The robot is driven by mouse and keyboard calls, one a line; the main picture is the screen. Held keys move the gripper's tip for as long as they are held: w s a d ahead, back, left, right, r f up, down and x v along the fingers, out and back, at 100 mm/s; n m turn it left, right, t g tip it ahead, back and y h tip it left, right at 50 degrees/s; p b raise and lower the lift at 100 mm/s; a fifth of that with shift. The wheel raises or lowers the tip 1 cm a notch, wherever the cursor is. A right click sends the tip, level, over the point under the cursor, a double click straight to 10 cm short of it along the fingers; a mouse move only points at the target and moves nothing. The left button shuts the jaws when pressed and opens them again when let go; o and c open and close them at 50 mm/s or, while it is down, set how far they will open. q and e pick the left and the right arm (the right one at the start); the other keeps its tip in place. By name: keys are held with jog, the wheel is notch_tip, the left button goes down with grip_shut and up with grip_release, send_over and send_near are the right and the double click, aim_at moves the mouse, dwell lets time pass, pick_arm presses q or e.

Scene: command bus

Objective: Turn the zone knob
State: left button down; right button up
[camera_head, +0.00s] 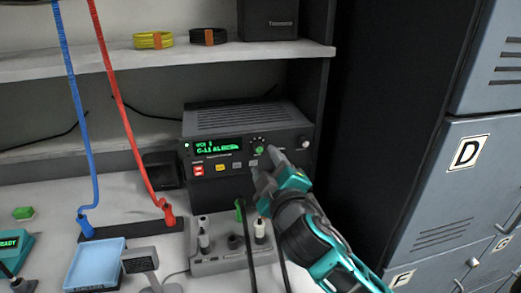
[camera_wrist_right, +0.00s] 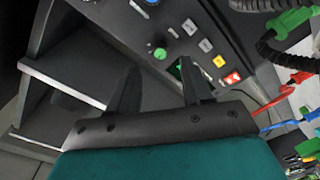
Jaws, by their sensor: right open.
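A dark radio unit (camera_head: 222,122) with a lit green display (camera_head: 217,147) sits on the bench under the shelf. A small green knob (camera_head: 259,151) is on its front panel; it also shows in the right wrist view (camera_wrist_right: 160,53). A pale round knob (camera_head: 305,144) is at the panel's right end. I cannot read which one is labelled zone. My right gripper (camera_head: 264,168) is open in front of the panel, just below the green knob. In the right wrist view its two fingers (camera_wrist_right: 160,82) are spread with nothing between them. My left gripper is not in view.
Red, yellow and grey buttons (camera_head: 220,167) line the panel. A grey box with plugs and cables (camera_head: 205,262) stands below the unit. Blue (camera_head: 73,100) and red (camera_head: 120,100) cords hang at left. A blue tray (camera_head: 95,265) is at front left; grey lockers (camera_head: 440,190) stand right.

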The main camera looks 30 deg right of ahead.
aim_at(259, 150)
jog(key=shift+x, duration=2.75)
jog(key=shift+c, duration=0.3)
grip_shut()
